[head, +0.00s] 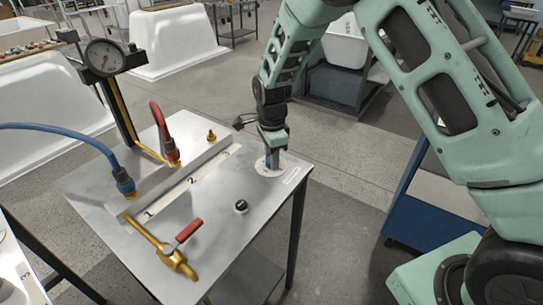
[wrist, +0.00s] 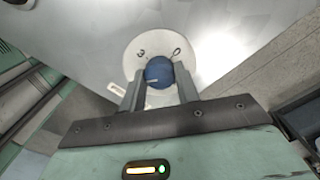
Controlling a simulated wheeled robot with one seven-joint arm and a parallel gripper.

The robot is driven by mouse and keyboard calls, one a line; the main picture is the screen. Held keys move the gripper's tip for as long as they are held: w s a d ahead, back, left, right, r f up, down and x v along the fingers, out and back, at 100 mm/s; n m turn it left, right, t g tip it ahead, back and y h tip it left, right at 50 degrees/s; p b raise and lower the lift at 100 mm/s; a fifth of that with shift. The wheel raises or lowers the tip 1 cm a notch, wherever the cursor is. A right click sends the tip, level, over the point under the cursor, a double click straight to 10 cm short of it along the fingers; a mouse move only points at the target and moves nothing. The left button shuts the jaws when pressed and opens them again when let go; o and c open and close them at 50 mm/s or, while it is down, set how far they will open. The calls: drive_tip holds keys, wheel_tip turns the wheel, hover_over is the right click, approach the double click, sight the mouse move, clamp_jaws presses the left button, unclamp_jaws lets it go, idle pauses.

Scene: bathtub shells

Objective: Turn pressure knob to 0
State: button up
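The blue pressure knob (wrist: 158,71) sits on a round white dial plate (wrist: 134,58) in the wrist view. The plate shows a "3" at upper left and a "0" at upper right. A small pale mark shows on the knob's lower left; I cannot tell surely which number it points to. My gripper (wrist: 159,76) has one finger on each side of the knob, seemingly touching it. In the head view my gripper (head: 272,158) points down at the right corner of the metal bench (head: 215,215), over the white dial plate (head: 262,168), and mostly hides the knob.
The bench also holds a pressure gauge (head: 104,57) on a post, blue (head: 60,128) and red (head: 157,115) hoses, a red-handled brass valve (head: 180,240) and a small black knob (head: 241,206). White tub shells (head: 175,40) stand behind. Bare floor lies right of the bench.

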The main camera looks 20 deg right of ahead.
drive_tip(key=shift+c, duration=1.2)
